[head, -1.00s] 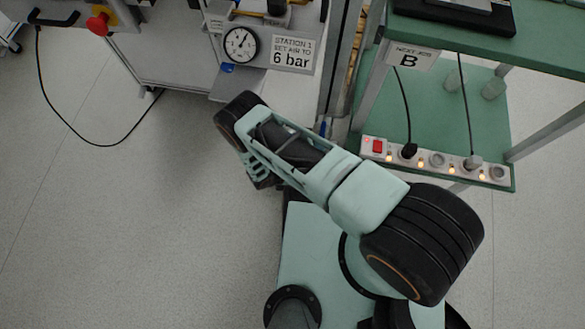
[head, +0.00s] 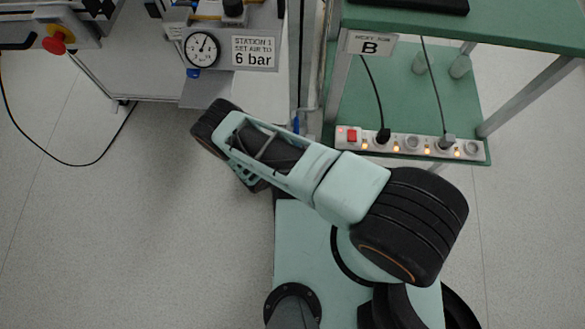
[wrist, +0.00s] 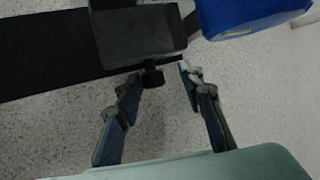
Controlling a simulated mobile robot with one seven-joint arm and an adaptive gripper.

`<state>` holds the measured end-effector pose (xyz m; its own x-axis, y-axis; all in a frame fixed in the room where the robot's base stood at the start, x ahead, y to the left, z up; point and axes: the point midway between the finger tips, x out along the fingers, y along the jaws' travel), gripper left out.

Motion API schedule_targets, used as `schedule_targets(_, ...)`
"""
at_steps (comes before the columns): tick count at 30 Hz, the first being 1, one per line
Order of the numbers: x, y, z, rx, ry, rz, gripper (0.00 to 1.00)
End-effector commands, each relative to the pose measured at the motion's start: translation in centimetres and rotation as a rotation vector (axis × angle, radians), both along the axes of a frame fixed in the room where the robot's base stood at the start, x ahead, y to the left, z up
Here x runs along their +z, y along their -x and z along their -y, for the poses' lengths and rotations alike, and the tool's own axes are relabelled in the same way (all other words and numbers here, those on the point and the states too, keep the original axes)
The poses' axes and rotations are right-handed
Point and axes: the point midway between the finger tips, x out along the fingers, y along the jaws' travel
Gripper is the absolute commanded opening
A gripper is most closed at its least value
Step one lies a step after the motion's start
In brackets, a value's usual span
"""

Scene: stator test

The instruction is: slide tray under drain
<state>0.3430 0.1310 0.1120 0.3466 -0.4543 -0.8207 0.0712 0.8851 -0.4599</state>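In the wrist view, a dark grey box-like piece (wrist: 140,32) with a black knob (wrist: 153,77) on its near side is at the top; it looks like the tray. My gripper (wrist: 163,88) is open and empty, its two fingers apart with the knob near and between their tips. I cannot tell whether they touch. A blue rounded piece (wrist: 245,15) is at the upper right, beside the box; I cannot tell if it is the drain. In the head view, a small blue part (head: 193,73) hangs below the gauge. My arm hides the gripper there.
The station has a gauge (head: 202,49) and a "6 bar" sign (head: 255,51). A green shelf (head: 460,155) with a lit power strip (head: 410,145) stands to the right. A black cable (head: 62,160) lies on the left floor. The floor (head: 130,240) at lower left is clear.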

Motion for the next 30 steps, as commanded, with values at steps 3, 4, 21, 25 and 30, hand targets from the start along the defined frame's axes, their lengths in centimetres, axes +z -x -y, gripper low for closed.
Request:
schedule_targets(3, 0.0, -0.1, -0.2, 0.001, -0.004, 0.001, 0.37)
schedule_targets(4, 0.0, -0.1, -0.3, 0.001, -0.004, 0.001, 0.37)
schedule_targets(21, 5.1, 2.0, -3.2, 0.003, -0.008, 0.001, 0.37)
schedule_targets(25, 7.1, 2.8, -4.3, 0.002, -0.007, 0.002, 0.37)
schedule_targets(30, 9.0, 3.7, -5.3, 0.001, -0.006, 0.001, 0.37)
